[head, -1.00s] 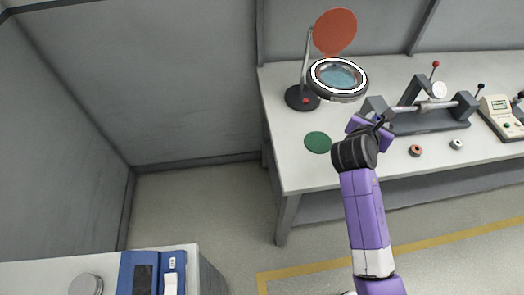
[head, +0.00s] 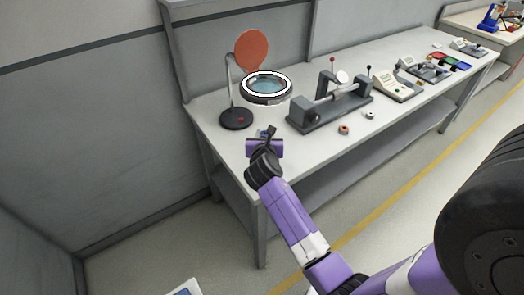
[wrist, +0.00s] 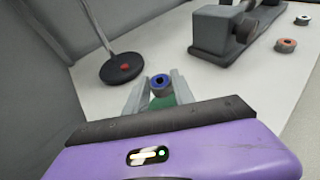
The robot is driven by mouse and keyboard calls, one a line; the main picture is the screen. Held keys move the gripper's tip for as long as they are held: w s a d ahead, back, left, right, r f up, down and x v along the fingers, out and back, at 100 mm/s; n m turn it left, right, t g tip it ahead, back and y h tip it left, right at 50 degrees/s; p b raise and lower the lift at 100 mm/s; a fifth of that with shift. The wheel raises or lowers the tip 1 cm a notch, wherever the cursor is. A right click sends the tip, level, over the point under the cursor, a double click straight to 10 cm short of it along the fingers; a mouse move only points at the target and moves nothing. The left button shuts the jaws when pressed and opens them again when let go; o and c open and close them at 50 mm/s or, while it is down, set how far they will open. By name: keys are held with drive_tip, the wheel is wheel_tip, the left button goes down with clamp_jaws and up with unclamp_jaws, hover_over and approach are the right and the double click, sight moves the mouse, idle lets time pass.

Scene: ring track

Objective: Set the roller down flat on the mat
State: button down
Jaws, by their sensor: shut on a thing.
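The roller (wrist: 161,84) is a small ring-like piece with a blue outside and a dark hole, seen in the wrist view. My gripper (wrist: 159,88) is shut on it, with one pale finger on each side. The green mat (wrist: 165,101) shows just below the roller in the wrist view, partly hidden by the roller, fingers and gripper body. Whether the roller touches the mat cannot be told. In the head view my gripper (head: 266,134) is over the near left part of the bench and hides the mat.
The magnifier lamp's dark base (head: 236,118) stands behind my gripper on the bench (head: 205,110), its lens ring (head: 267,98) overhanging close by. A grey fixture (head: 318,118) stands to the right, with a reddish ring (head: 343,129) and a pale ring (head: 369,115) in front.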

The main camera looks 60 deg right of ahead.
drive_tip(key=shift+f+b, duration=0.55)
drive_tip(key=shift+f, duration=2.5)
drive_tip(key=shift+f, duration=0.2)
drive_tip(key=c, duration=1.1)
unclamp_jaws()
drive_tip(key=shift+o, duration=0.2)
drive_tip(key=shift+r, duration=0.2)
drive_tip(key=v, duration=1.2)
drive_tip(key=shift+f, duration=0.1)
